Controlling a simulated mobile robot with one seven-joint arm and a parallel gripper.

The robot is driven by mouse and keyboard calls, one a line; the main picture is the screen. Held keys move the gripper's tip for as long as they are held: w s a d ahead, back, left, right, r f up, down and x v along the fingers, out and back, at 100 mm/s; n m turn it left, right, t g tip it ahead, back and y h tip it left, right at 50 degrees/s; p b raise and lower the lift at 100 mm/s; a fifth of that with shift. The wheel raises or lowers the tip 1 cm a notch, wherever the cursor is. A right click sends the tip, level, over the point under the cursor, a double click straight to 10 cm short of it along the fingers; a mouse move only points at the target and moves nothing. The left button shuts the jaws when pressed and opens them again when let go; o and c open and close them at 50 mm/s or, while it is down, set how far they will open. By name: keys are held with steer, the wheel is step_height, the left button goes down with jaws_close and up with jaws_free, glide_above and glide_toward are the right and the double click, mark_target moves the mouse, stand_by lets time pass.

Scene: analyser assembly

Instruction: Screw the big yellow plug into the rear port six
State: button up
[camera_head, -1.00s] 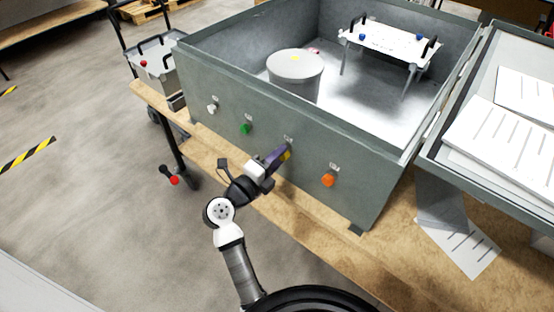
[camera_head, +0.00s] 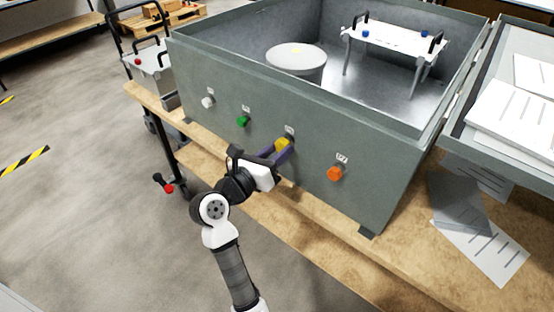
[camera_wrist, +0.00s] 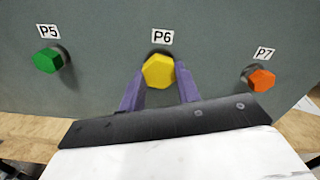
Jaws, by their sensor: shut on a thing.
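The big yellow plug (camera_wrist: 158,71) is a hexagonal head at the port under the label P6 (camera_wrist: 162,37) in the wrist view. It also shows on the box's front wall in the head view (camera_head: 283,145). My gripper (camera_wrist: 160,86) has its two purple fingers on either side of the plug's head and is shut on it. In the head view my gripper (camera_head: 280,151) reaches the wall from the front left. The plug's shaft and the port's hole are hidden behind the head, so how deep it sits cannot be told.
A green plug (camera_wrist: 47,60) sits at P5 on the left and an orange plug (camera_wrist: 262,79) at P7 on the right. The grey box (camera_head: 385,175) stands on a wooden table (camera_head: 300,234). A tray with papers (camera_head: 505,115) is at the right.

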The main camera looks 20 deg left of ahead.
steer(key=m+b, duration=0.2)
steer(key=m, duration=0.1)
steer(key=m+b, duration=0.3)
steer(key=shift+a+f, duration=0.15)
steer(key=m+b, duration=0.2)
steer(key=shift+m, duration=0.3)
steer(key=shift+m+b, duration=0.6)
steer(key=shift+r, duration=0.2)
steer(key=o, duration=0.9)
